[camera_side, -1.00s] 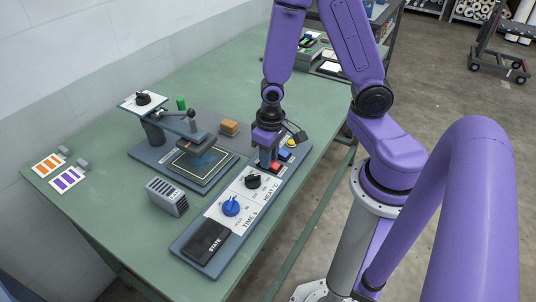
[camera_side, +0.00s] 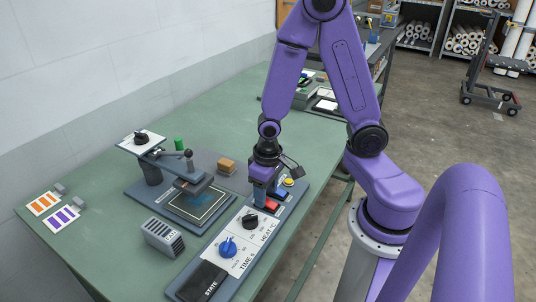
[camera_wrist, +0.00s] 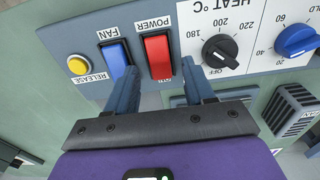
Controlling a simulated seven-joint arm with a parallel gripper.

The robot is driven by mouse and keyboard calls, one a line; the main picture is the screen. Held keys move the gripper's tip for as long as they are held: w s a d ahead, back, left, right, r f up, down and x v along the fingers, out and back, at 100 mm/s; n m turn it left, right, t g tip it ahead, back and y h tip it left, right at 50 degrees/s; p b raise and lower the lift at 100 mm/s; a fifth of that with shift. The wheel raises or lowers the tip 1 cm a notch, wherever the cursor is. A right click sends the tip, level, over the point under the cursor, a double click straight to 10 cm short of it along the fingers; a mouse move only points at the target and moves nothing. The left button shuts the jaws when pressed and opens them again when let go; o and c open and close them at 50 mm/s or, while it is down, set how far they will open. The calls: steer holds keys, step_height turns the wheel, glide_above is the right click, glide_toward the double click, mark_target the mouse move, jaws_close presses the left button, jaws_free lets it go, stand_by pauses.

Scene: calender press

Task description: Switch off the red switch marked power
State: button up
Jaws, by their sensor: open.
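The red power switch (camera_wrist: 157,57) is a rocker in a black frame on the control panel. A POWER label stands at its top in the wrist view, and the small label at its lower end is partly unclear. Which way it is tipped I cannot tell for sure. It also shows in the side view (camera_side: 271,206), just beside my gripper (camera_side: 264,195). My gripper (camera_wrist: 159,72) is open and empty. In the wrist view its two fingers straddle the switch's lower end, the left one overlapping the blue switch's end. Whether they touch the panel is unclear.
The blue FAN switch (camera_wrist: 114,57) and yellow RELEASE button (camera_wrist: 77,64) sit left of the red switch in the wrist view. The black HEAT dial (camera_wrist: 219,50) and blue dial (camera_wrist: 294,40) sit right. A press (camera_side: 190,185) stands beside the panel.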

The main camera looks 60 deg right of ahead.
mark_target(270, 205)
step_height(270, 205, up, 16)
steer(key=shift+s, duration=0.4)
stand_by(0.3)
steer(key=s+a+f+n, duration=0.2)
steer(key=s+a+n, duration=0.3)
steer(key=s+n, duration=0.7)
steer(key=shift+s+a+n, duration=0.15)
steer(key=shift+s+n, duration=0.15)
stand_by(1.7)
